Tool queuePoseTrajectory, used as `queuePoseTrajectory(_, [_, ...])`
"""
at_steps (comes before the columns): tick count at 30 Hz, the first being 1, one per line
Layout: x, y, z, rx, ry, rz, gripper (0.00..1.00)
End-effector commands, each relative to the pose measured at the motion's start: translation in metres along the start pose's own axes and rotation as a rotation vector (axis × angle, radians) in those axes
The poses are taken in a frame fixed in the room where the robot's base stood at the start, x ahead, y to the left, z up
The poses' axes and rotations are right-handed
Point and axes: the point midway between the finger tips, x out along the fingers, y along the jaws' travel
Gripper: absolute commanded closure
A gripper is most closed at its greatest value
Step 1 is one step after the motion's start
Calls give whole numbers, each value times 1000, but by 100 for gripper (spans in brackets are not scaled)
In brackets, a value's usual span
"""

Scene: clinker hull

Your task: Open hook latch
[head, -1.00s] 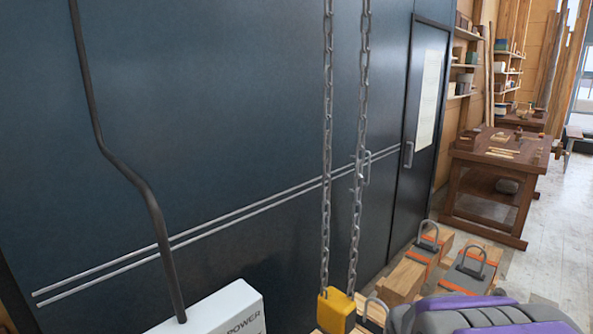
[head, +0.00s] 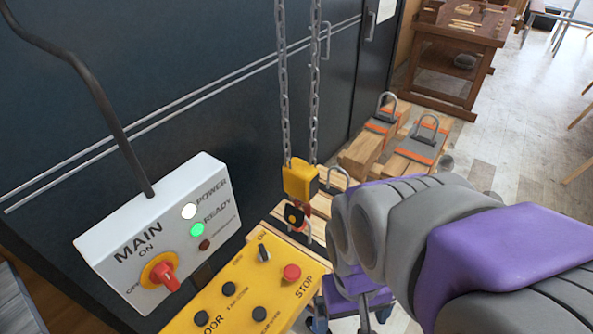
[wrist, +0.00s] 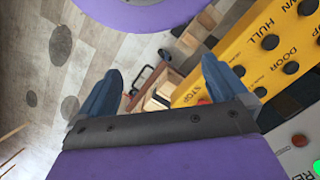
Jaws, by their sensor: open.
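A yellow hoist block (head: 299,181) hangs on two chains in the middle of the head view. Below it hangs the hook (head: 296,215), with black and orange-red parts. The hook's latch is too small for me to tell how it stands. My grey and purple arm passes just to the right of the hook, and my gripper's fingers are not clear there. In the wrist view my gripper (wrist: 160,88) is open, its two blue fingers wide apart with nothing held between them. I cannot make out the hook for certain in the wrist view.
A white main power box (head: 158,236) and a yellow control pendant (head: 245,297) with a red stop button stand at lower left. Wooden blocks with shackles (head: 420,142) lie behind the hook. A workbench (head: 455,55) stands farther back. Floor at right is mostly clear.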

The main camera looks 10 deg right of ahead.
Motion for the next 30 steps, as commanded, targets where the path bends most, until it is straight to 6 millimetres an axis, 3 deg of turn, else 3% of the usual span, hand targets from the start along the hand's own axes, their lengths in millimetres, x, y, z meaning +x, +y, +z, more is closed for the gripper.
queuePoseTrajectory(5, [15, 29, -53, -35, 79, 69, 0])
queuePoseTrajectory(15, [48, 107, -165, -215, 250, 264, 0])
queuePoseTrajectory(24, [86, 164, -248, -451, 363, 426, 0])
queuePoseTrajectory(30, [120, 190, -295, -634, 431, 511, 0])
